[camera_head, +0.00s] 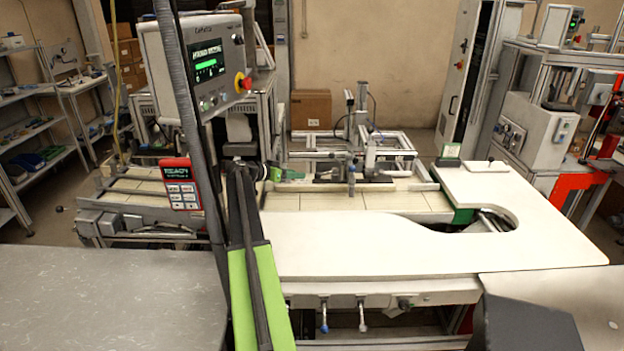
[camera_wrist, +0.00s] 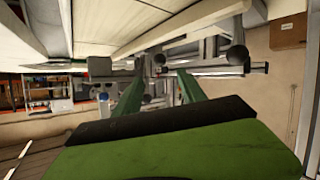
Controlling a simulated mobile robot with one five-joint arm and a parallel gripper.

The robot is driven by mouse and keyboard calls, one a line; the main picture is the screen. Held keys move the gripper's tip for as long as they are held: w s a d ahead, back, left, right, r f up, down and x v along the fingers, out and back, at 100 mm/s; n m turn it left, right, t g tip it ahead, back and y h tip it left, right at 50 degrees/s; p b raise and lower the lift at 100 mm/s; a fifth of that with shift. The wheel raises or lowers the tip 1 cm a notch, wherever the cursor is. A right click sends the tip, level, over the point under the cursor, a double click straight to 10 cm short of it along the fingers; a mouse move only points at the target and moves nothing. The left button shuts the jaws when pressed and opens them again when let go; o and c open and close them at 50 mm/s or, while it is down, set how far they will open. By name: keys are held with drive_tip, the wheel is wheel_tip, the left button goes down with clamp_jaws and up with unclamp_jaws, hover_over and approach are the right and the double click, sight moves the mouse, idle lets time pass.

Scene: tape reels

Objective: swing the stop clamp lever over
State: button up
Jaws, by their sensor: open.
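A dark ball knob (camera_wrist: 237,56) on a short grey stem shows in the wrist view, right of my fingers and apart from them. It looks like the stop clamp lever, but I cannot be sure. My gripper (camera_wrist: 160,80) has two green fingers spread apart with nothing held between them. In the head view my gripper (camera_head: 272,173) is small and partly hidden behind my arm, above the left part of the pale worktop (camera_head: 340,240). A grey metal fixture (camera_head: 365,165) stands to its right. I cannot pick out the lever clearly there.
A control box with a green screen (camera_head: 208,65) hangs at upper left. A red keypad unit (camera_head: 180,183) sits below it. The worktop has a curved cut-out on its right. A cardboard box (camera_head: 311,108) stands by the back wall. The worktop's middle is clear.

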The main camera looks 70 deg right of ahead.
sight(315, 175)
drive_tip(key=b+x, duration=0.3)
drive_tip(key=x, duration=0.7)
drive_tip(key=shift+d+f+b, duration=0.15)
drive_tip(key=shift+f+b, duration=0.15)
drive_tip(key=shift+b, duration=0.05)
drive_tip(key=shift+s+d, duration=0.25)
clamp_jaws()
idle(0.4)
